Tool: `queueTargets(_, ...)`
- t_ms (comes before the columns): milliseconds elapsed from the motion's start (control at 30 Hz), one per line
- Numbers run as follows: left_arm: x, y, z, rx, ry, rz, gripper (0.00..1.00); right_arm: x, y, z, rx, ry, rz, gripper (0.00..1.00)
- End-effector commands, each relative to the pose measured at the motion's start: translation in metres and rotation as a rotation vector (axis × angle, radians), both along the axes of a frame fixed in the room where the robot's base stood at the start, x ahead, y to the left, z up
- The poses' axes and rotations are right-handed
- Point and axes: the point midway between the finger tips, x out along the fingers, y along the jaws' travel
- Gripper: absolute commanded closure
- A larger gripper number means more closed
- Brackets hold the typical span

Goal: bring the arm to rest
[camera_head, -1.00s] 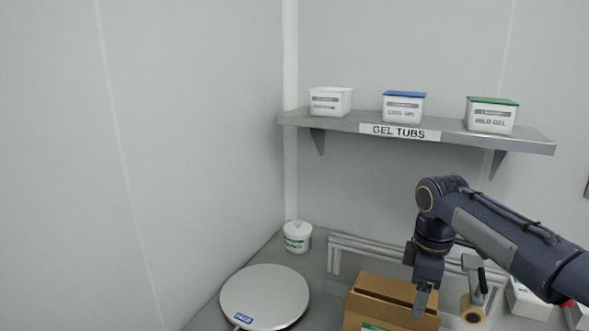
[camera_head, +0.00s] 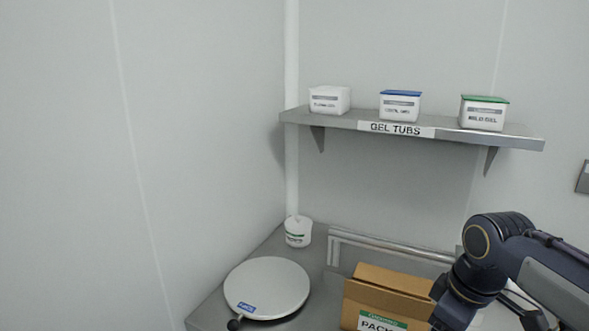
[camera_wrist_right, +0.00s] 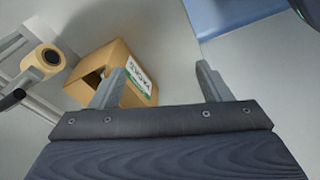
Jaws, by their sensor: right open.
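My right arm (camera_head: 480,265) comes in from the right in the head view, and its gripper is below the picture's lower edge there. In the right wrist view my right gripper (camera_wrist_right: 160,85) is open, with its two fingers apart and nothing between them. A cardboard box (camera_head: 395,292) with a green and white label stands on the bench at the left of my right arm. It also shows in the right wrist view (camera_wrist_right: 88,75), behind the left finger. My left gripper does not show.
A shelf (camera_head: 470,139) with three gel tubs hangs on the back wall. A tape dispenser (camera_wrist_right: 45,60) is beside the box in the wrist view.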

Motion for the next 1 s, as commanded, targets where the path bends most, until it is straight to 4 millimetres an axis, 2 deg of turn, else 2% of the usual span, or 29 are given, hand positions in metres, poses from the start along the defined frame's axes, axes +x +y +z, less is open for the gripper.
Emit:
queueTargets(100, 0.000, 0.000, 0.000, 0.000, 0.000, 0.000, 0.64, -0.041, 0.002, -0.008, 0.074, -0.046, -0.163, 0.29)
queueTargets(200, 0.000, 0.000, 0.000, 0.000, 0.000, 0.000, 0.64, -0.081, 0.009, -0.025, 0.181, -0.089, -0.353, 0.29)
queueTargets(300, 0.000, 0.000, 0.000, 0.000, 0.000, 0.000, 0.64, -0.115, 0.019, -0.046, 0.304, -0.121, -0.536, 0.29)
queueTargets(400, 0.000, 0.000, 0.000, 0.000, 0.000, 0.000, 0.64, -0.138, 0.029, -0.064, 0.410, -0.135, -0.678, 0.29)
queueTargets(600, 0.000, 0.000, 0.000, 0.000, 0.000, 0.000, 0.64, -0.155, 0.040, -0.083, 0.518, -0.142, -0.812, 0.29)
queueTargets(1000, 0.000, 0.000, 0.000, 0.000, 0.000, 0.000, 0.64, -0.156, 0.041, -0.084, 0.522, -0.140, -0.818, 0.29)
